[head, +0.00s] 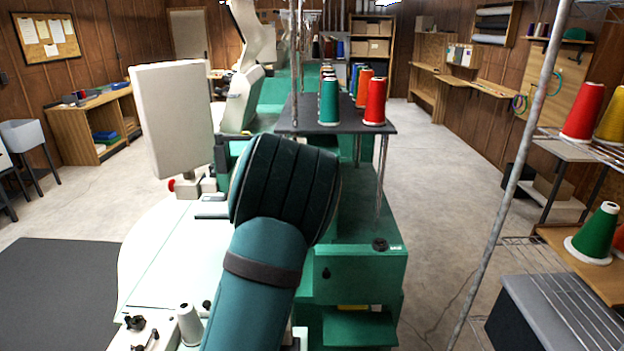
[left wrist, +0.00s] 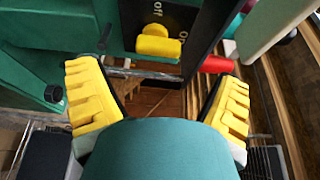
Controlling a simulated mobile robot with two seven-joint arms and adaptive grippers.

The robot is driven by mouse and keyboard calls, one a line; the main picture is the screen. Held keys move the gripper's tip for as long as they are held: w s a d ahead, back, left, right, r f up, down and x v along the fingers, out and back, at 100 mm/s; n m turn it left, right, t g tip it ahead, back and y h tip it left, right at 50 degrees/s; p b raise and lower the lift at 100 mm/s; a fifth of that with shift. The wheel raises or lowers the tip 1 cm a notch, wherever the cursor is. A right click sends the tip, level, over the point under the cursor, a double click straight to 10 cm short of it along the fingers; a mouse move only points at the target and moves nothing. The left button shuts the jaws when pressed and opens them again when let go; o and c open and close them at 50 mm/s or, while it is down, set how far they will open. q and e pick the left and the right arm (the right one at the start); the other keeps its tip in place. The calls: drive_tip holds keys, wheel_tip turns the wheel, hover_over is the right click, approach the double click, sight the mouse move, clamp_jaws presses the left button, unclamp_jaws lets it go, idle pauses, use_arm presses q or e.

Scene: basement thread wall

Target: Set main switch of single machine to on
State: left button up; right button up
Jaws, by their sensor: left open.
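The main switch is a yellow knob (left wrist: 158,44) on a dark plate (left wrist: 190,18) of the machine in the left wrist view. OFF is lettered above the knob and ON to its right, both partly turned in the picture. I cannot tell exactly where the knob points. My left gripper (left wrist: 165,95) is open, its two yellow-padded fingers apart below the knob, with nothing between them. The knob lies beyond the fingertips, apart from them. In the head view the green and white machine (head: 360,270) stands in the centre, and my teal arm hides part of it. The switch does not show there.
A red rounded part (left wrist: 215,64) juts out beside the switch plate. A rack (head: 340,127) of thread cones stands on the machine. A metal pole (head: 515,180) and shelves of cones (head: 584,112) are at the right. The floor (head: 440,200) between is clear.

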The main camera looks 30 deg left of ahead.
use_arm(q)
drive_tip(key=shift+s+d, duration=0.25)
drive_tip(key=shift+s, duration=0.95)
